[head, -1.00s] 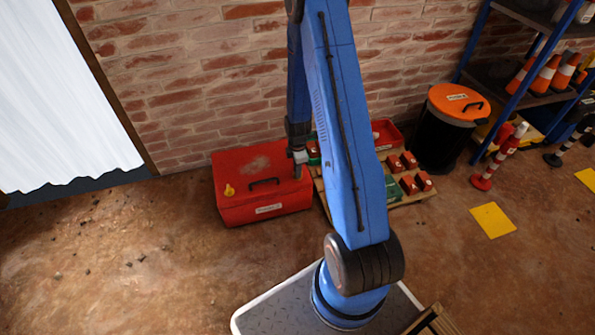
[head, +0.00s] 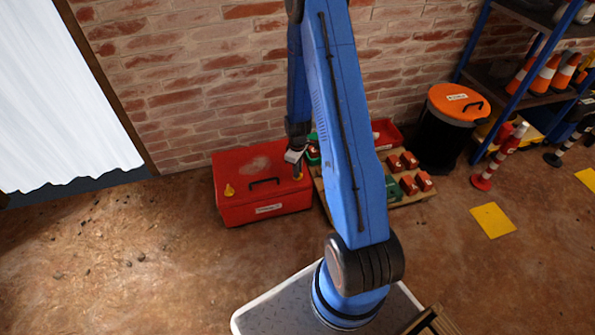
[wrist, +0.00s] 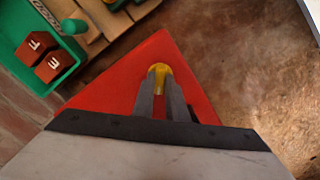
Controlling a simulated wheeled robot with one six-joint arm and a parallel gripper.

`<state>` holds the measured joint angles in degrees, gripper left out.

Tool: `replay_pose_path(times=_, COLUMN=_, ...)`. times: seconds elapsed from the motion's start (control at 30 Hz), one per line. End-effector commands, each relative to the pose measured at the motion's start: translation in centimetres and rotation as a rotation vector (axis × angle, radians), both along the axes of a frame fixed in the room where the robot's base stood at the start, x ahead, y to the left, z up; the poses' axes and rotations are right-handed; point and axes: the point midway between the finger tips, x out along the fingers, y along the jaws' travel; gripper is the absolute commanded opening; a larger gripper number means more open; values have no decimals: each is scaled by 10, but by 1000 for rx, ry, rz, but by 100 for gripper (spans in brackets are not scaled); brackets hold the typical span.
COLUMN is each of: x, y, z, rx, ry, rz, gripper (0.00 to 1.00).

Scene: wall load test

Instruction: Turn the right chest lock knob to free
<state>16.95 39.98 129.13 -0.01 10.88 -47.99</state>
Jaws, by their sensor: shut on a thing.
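The red chest (head: 240,205) stands on the floor against the brick wall, lid shut, with a black handle on top. Its left yellow knob (head: 229,190) is in plain view. The right knob (wrist: 160,69) is yellow and shows in the wrist view between my fingers, near a corner of the red lid (wrist: 110,85). My gripper (wrist: 159,78) is shut on this knob from above. In the head view my gripper (head: 297,171) is at the chest's right end and mostly covers the knob. I cannot tell the knob's turn angle.
A wooden pallet (head: 428,197) with red and green blocks stands right of the chest, partly behind my arm. A green tray (wrist: 14,30) with lettered red blocks is close by. A black bin with an orange lid (head: 458,100) stands further right. The floor in front is clear.

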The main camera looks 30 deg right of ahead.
Motion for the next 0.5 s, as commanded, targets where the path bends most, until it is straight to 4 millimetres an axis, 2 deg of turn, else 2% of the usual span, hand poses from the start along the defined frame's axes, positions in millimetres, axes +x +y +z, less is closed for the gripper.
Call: replay_pose_path(times=0.5, x=0, y=0, z=0, rx=0, ry=0, rz=-484, gripper=0)
